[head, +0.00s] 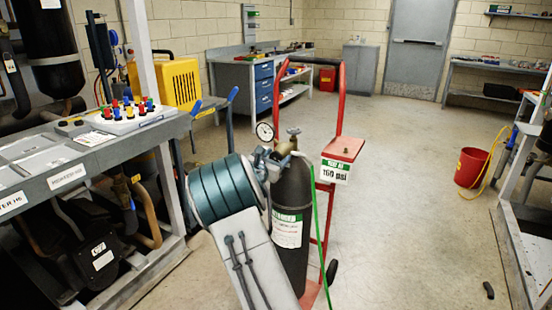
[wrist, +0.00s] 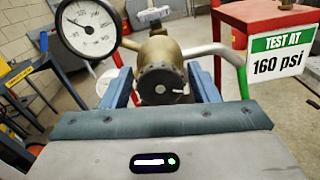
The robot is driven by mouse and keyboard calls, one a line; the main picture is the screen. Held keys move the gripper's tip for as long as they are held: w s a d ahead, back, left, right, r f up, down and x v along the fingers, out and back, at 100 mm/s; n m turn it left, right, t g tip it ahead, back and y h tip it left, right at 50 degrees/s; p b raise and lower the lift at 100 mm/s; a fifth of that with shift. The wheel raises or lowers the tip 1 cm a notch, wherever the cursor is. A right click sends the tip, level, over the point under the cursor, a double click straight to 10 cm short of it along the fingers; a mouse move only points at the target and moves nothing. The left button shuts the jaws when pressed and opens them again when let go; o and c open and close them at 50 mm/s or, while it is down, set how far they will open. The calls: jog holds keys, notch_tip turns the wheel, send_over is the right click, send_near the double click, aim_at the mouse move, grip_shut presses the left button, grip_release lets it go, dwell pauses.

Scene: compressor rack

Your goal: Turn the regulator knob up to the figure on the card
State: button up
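The regulator knob (wrist: 160,85) is a dark round cap on a brass body, in the middle of the wrist view, with a pale mark towards its right edge. My gripper (wrist: 162,80) has its two blue fingers on either side of the knob, apparently with narrow gaps, and looks open. In the head view my gripper (head: 268,160) is at the cylinder top and the knob is hidden. The gauge (wrist: 88,28) is a white dial at upper left; its reading is too small to tell. The card (wrist: 280,53) reads "TEST AT 160 psi"; it also shows in the head view (head: 335,171).
The dark gas cylinder (head: 290,235) stands on a red hand truck (head: 336,105), with a green hose hanging down its front. A workbench (head: 150,130) stands at left. Open floor lies to the right, with a red bucket (head: 470,167).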

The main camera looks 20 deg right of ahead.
jog(key=c, duration=0.6)
jog(key=shift+f+b, duration=0.1)
jog(key=shift+b, duration=0.2)
jog(key=m+b, duration=0.1)
jog(key=b, duration=0.1)
jog(key=m+b, duration=0.2)
jog(key=b, duration=0.1)
jog(key=shift+f+b, duration=0.3)
jog(key=shift+f, duration=0.05)
jog(key=m+b, duration=0.4)
jog(key=b, duration=0.3)
jog(key=shift+s+r+m, duration=0.1)
jog(key=shift+m, duration=0.3)
jog(key=shift+r+m+b, duration=0.15)
jog(key=shift+m+b, duration=0.65)
jog(key=shift+b, duration=0.35)
jog(key=shift+r, duration=0.1)
jog(key=o, duration=1)
